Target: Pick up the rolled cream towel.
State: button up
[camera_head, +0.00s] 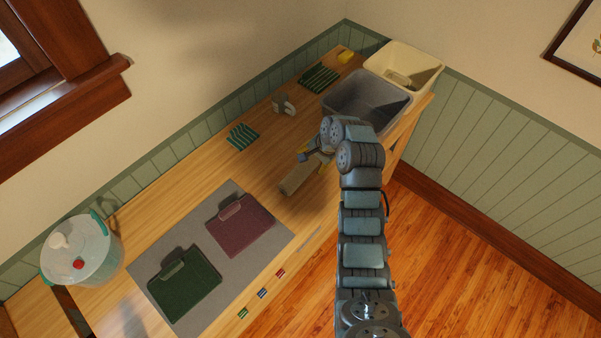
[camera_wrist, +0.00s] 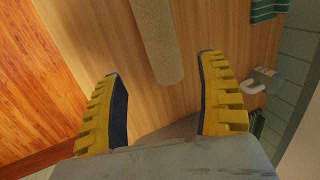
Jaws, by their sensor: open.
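The rolled cream towel (camera_head: 297,178) lies on the wooden counter, near its front edge. In the wrist view it is a long cream roll (camera_wrist: 160,38) running down from the top edge, with its near end between and slightly beyond my fingertips. My gripper (camera_head: 318,157) is just above the counter beside the towel's far end, partly hidden by my arm. In the wrist view my gripper (camera_wrist: 160,70) is open, with one yellow finger to each side of the roll's line and nothing held. I cannot tell the height gap.
A grey bin (camera_head: 367,101) and a cream bin (camera_head: 421,62) stand at the far end. Green striped cloths (camera_head: 242,136) and a small grey-white object (camera_head: 284,104) sit along the wall side. A grey mat (camera_head: 205,238) with two dark boards and a lidded tub (camera_head: 84,252) lie nearer.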

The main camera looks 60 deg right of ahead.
aim_at(301, 171)
jog(key=p+x, duration=0.1)
jog(key=x, duration=0.6)
jog(key=shift+d+f, duration=0.1)
jog(key=shift+p+x, duration=0.4)
jog(key=shift+x, duration=1)
jog(key=shift+f, duration=0.1)
jog(key=shift+d, duration=0.1)
jog(key=shift+f, duration=0.1)
